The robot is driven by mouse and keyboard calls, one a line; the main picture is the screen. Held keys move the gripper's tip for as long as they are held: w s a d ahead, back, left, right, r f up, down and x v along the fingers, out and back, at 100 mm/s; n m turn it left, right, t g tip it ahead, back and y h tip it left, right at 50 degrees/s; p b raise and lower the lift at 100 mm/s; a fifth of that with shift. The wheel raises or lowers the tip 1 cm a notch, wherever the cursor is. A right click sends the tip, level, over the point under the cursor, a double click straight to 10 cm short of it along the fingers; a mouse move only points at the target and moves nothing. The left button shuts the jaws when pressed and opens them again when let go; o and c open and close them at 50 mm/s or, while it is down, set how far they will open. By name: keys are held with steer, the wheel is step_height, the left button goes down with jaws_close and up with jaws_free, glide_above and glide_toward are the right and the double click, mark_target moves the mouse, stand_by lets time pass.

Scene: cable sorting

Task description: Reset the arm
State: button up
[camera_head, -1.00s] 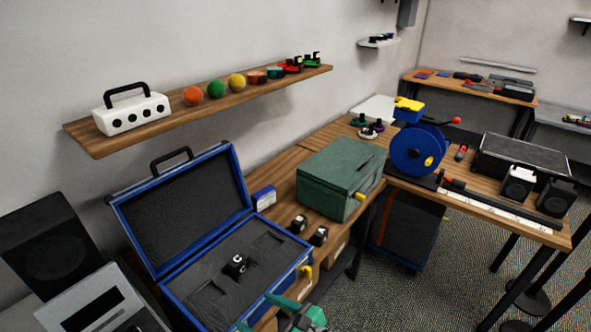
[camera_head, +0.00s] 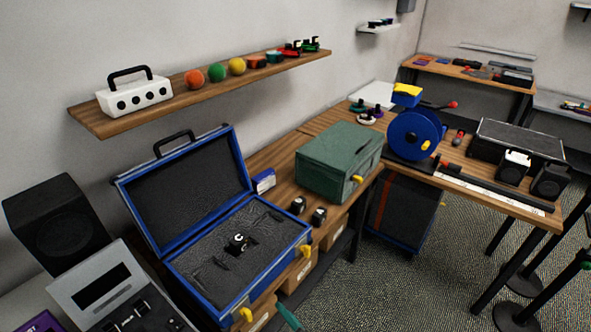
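Only a small teal-green piece at the bottom edge, which looks like the tip of my gripper (camera_head: 288,316), shows below and in front of the blue case. The rest of it is cut off by the frame, so its opening cannot be seen. The open blue case (camera_head: 303,238) stands on the bench with its lid up. A small black item marked C (camera_head: 239,242) lies on the grey foam inside, apart from the gripper.
A green box (camera_head: 335,165), small black parts (camera_head: 308,210) and a blue cable reel (camera_head: 414,135) stand along the benches. A wooden shelf (camera_head: 95,123) hangs above. A black-and-green piece (camera_head: 577,268) shows at the right edge. Open carpet lies at the lower right.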

steer(key=s+d+f+n+t+h, duration=0.1)
steer(key=s+d+f+n+h, duration=0.25)
steer(key=s, duration=0.25)
steer(key=s+d+f+n+t+h, duration=0.1)
steer(key=s+d+f+n+h, duration=0.15)
steer(key=s+n, duration=0.3)
steer(key=s+r+n+t, duration=0.1)
steer(key=s+r+n, duration=0.2)
steer(key=s+n, duration=0.3)
steer(key=s+r+n+t, duration=0.1)
steer(key=s+r+n, duration=0.2)
steer(key=s+n, duration=0.4)
steer(key=shift+s+a+r+n+h, duration=0.15)
steer(key=shift+s+r+n+h, duration=0.2)
steer(key=shift+s, duration=0.4)
